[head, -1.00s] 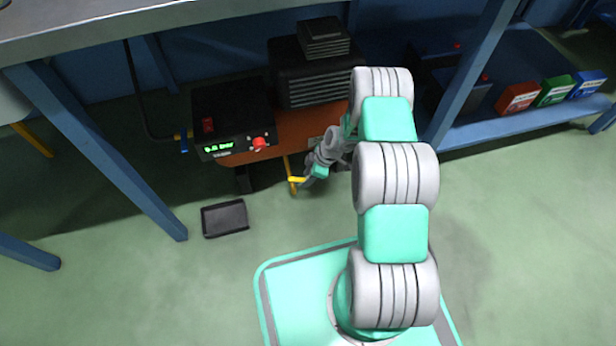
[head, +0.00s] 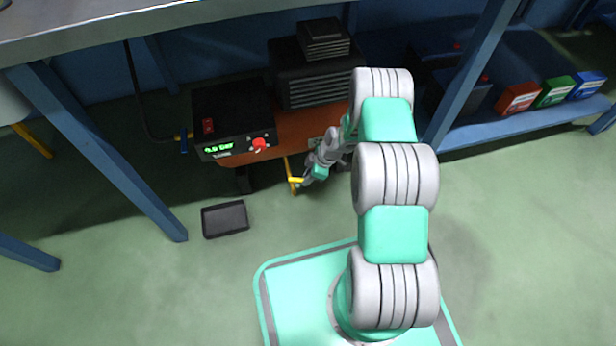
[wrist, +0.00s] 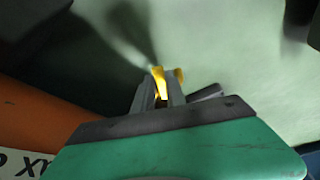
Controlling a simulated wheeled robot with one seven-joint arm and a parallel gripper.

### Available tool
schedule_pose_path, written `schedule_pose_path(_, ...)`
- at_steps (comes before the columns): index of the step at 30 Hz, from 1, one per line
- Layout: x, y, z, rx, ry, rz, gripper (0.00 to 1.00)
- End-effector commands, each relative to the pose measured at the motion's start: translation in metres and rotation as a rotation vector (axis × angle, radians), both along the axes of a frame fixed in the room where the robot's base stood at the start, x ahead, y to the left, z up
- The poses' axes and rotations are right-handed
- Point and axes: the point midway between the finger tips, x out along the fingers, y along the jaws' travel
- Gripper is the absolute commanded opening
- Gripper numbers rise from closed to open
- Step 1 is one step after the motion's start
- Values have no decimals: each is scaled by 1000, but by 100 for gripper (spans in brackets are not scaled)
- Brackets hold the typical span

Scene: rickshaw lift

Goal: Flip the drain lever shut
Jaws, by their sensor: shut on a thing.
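The yellow drain lever (head: 296,180) sits low at the front of the compressor (head: 276,148), under its orange body. My gripper (head: 304,181) is at the lever's right side, reaching in from the right under the bench. In the wrist view the gripper (wrist: 160,88) has its two grey fingers shut on the yellow lever (wrist: 158,78). Part of the lever is hidden between the fingers. The lever's exact angle is hard to tell.
A black control box (head: 232,115) with a green display and red knob (head: 259,144) stands left of the lever. A black tray (head: 225,219) lies on the floor. A blue bench leg (head: 105,160) stands at left.

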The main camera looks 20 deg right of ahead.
Motion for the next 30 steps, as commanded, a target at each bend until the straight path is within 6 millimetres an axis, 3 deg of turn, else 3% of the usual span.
schedule_pose_path(18,0,0,0,0,0,1,0)
schedule_pose_path(24,0,-3,-2,0,0,125,0)
schedule_pose_path(30,0,-3,0,0,0,133,0)
